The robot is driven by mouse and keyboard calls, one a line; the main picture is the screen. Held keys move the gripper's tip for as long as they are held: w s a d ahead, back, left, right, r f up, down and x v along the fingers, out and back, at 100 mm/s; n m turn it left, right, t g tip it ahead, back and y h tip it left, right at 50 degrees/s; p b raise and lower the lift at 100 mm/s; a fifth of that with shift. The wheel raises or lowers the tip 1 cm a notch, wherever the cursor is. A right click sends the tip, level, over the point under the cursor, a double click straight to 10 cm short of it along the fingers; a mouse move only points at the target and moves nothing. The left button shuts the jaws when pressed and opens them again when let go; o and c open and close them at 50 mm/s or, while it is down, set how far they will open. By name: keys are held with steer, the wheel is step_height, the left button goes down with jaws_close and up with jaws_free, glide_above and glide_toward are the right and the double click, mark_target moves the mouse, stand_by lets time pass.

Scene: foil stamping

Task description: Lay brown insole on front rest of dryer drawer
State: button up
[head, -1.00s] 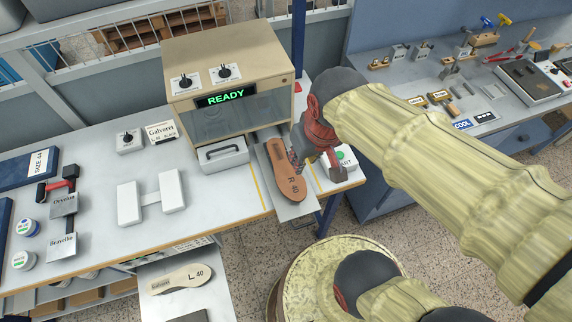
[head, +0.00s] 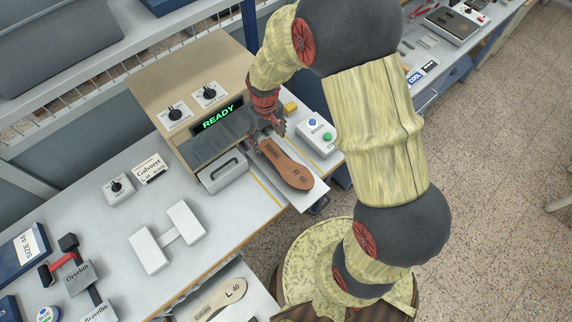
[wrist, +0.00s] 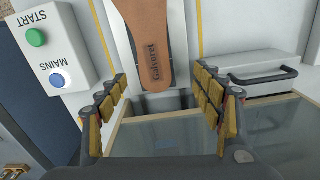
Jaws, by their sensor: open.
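The brown insole (head: 286,167), marked R 40, lies on a pale plate (head: 300,196) that reaches out from the machine past the table's front edge. In the wrist view its heel end (wrist: 148,50) reads Galvoret. My gripper (head: 266,130) is at the insole's heel end, close to the machine front. In the wrist view my gripper (wrist: 160,105) is open, with its fingers apart on either side below the heel and nothing between them. A grey box with a black handle (head: 222,172) stands left of the plate; I cannot tell whether it is the dryer drawer.
The beige machine (head: 165,85) shows READY. A white START and MAINS box (head: 318,135) stands right of the plate. A paler insole marked L 40 (head: 218,298) lies on a lower tray at the front. A white two-block stand (head: 168,236) is on the table's left.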

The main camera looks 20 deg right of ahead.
mark_target(272, 151)
steer(key=f, duration=0.5)
steer(key=d+f, duration=0.1)
steer(key=f, duration=0.1)
steer(key=shift+w+f, duration=0.25)
steer(key=shift+f, duration=0.05)
jaws_close()
stand_by(0.8)
steer(key=shift+r, duration=0.1)
